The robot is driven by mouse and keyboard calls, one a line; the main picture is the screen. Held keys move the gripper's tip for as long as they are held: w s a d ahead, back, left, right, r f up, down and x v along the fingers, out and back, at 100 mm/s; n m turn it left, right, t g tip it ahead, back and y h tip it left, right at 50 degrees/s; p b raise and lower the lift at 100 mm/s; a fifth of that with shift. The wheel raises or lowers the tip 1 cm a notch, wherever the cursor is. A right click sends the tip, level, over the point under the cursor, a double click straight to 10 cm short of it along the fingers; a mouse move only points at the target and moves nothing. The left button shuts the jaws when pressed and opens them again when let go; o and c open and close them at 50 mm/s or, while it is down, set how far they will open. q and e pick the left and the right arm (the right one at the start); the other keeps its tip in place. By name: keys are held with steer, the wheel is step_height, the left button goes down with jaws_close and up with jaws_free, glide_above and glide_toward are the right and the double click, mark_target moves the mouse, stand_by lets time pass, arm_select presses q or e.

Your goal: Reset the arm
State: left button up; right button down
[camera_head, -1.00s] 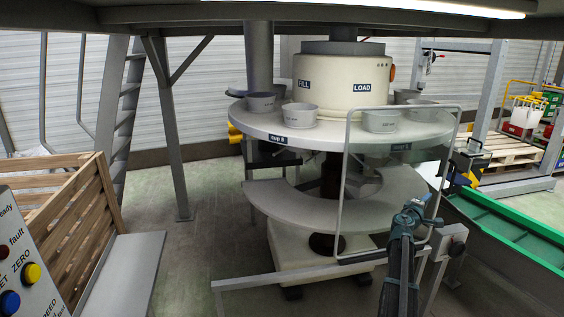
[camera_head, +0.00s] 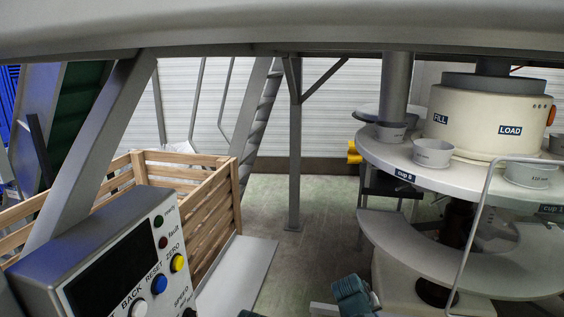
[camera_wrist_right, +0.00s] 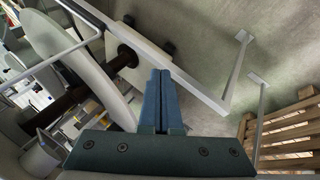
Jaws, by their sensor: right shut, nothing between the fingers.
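My right gripper (camera_wrist_right: 160,100) shows in the right wrist view with its two blue fingers pressed together and nothing between them. It points down over the grey floor, beside the white base frame of the machine.
A control box (camera_head: 110,262) with buttons stands at lower left. Behind it is a wooden crate (camera_head: 228,200). The round cup table (camera_head: 395,160) is at right with a metal guard rail (camera_head: 476,225) before it. Open floor (camera_head: 310,207) lies between.

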steer(key=s+a+f+n+g+y, duration=0.1)
steer(key=s+a+g+y, duration=0.1)
steer(key=s+a, duration=0.6)
steer(key=s+a+f+n+g+y+p, duration=0.1)
steer(key=s+a+n+g+y, duration=0.1)
steer(key=s+a, duration=0.6)
steer(key=a+y, duration=0.1)
steer(key=a, duration=0.6)
steer(key=shift+a, duration=0.2)
stand_by(0.3)
